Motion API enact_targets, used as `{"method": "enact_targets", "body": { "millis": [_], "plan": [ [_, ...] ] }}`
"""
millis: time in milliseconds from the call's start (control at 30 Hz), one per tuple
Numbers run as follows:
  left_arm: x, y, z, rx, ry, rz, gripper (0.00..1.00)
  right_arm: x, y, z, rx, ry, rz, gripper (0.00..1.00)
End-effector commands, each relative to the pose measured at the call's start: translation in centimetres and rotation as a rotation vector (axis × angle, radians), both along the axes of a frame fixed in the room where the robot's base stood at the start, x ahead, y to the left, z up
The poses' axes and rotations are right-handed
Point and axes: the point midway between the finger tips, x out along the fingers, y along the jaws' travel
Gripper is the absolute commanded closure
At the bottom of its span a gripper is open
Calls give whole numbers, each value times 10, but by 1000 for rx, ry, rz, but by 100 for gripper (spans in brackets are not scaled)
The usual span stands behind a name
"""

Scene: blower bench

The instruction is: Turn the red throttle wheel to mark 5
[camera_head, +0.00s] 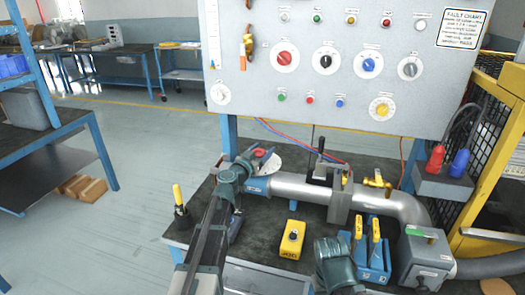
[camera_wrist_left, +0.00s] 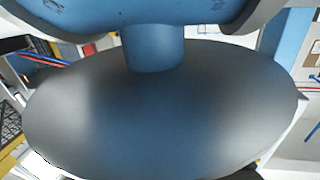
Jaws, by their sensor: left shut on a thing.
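The red throttle wheel (camera_head: 260,153) shows as a small red patch at the left end of the grey pipe. A pale round dial plate (camera_head: 273,163) shows beside it, its marks too small to read. My left gripper (camera_head: 258,157) is at the wheel, shut on it, and covers much of it. Which mark the wheel points to cannot be told. The left wrist view is filled by a large dark rounded surface and blue parts, and the wheel cannot be made out there.
A grey pipe (camera_head: 300,188) with a black-handled clamp crosses the bench (camera_head: 265,235). A yellow button box (camera_head: 292,239) and a blue block with yellow handles (camera_head: 370,258) stand in front. The control panel (camera_head: 320,100) rises behind. A yellow-handled tool stands left.

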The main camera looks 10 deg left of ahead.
Motion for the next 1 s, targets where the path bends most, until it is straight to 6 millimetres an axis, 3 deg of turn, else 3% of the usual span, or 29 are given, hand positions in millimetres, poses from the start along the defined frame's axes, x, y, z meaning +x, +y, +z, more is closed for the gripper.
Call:
{"method": "enact_targets", "body": {
  "millis": [500,967,1000],
  "plan": [
    [2,9,0,0,0,346,87,0,0,0,0,0,0,50],
    [1,12,0,0,0,400,87,0,0,0,0,0,0,50],
    [1,12,0,0,0,399,30,0,0,0,0,0,0,50]
  ]
}}
